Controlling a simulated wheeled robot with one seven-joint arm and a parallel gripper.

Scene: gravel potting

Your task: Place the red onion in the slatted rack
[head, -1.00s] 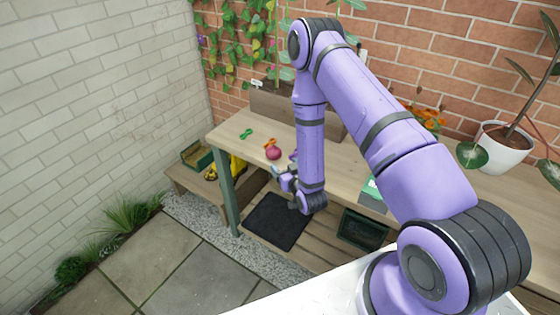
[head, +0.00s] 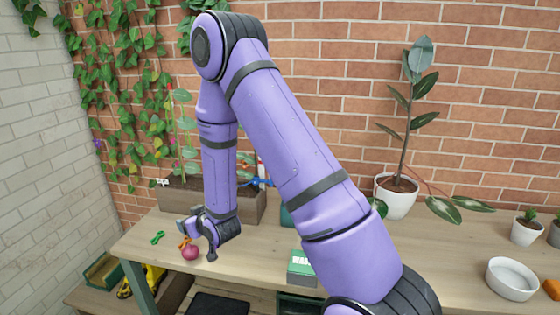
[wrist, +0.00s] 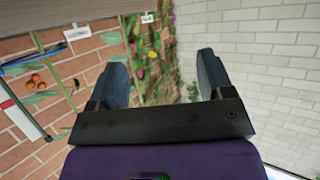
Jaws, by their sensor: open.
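The red onion (head: 191,253) sits on the wooden bench near its left front part. My gripper (head: 184,230) is just above and behind the onion in the head view, close to it. In the wrist view my gripper (wrist: 163,78) has its two dark fingers spread wide apart, with only ivy and wall seen between them. The onion is not in the wrist view. I cannot make out a slatted rack for certain in either view.
The bench (head: 255,255) holds a green clip (head: 157,238), an orange item (head: 183,243) beside the onion, a planter box (head: 250,205) behind, a green box (head: 300,268), a white-potted plant (head: 396,200) and a white bowl (head: 511,279). Brick wall stands behind.

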